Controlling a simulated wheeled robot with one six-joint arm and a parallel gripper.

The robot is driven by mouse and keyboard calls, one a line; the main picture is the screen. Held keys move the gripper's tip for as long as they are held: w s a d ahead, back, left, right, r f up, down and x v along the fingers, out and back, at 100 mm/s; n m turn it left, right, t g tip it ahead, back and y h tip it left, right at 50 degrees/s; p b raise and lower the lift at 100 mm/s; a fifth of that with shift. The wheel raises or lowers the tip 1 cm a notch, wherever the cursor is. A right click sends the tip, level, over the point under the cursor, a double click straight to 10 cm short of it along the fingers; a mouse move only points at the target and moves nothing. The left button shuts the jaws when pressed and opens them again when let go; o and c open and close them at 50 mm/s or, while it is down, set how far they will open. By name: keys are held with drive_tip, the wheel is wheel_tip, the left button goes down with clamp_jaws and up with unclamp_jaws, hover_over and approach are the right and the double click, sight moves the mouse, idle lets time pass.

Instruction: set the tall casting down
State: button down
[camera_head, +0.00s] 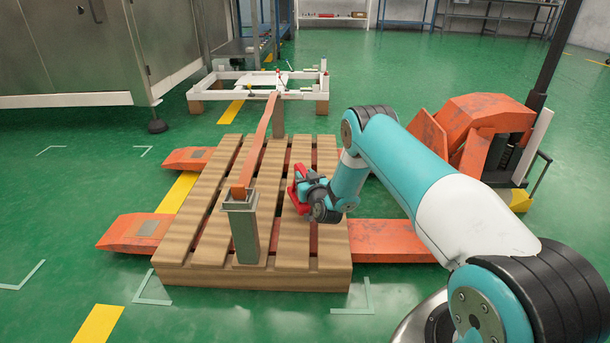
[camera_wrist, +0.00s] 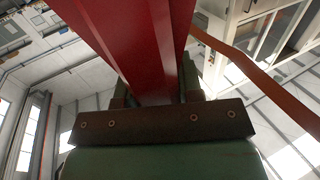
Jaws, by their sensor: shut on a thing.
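The tall casting is a red piece (camera_head: 293,198) above the right part of the wooden pallet (camera_head: 170,270). My gripper (camera_head: 308,188) is shut on it. In the wrist view, the red casting (camera_wrist: 150,40) fills the upper middle, with its lower end between the two fingers (camera_wrist: 155,88) and a dark bolted plate below them. In the head view much of the casting is hidden behind my gripper. I cannot tell whether its lower end touches the pallet slats.
An orange bar (camera_head: 262,140) runs between a near grey-green post (camera_head: 245,235) and a far post (camera_head: 277,122), left of my gripper. An orange pallet truck (camera_head: 470,125) stands right, its forks under the pallet. A white frame (camera_head: 215,92) lies behind.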

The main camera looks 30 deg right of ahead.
sight(302, 208)
drive_tip(key=shift+f+b, duration=0.6)
drive_tip(key=shift+f, duration=0.75)
drive_tip(key=shift+f, duration=0.2)
drive_tip(key=c, duration=0.8)
unclamp_jaws()
drive_tip(key=shift+f, duration=0.1)
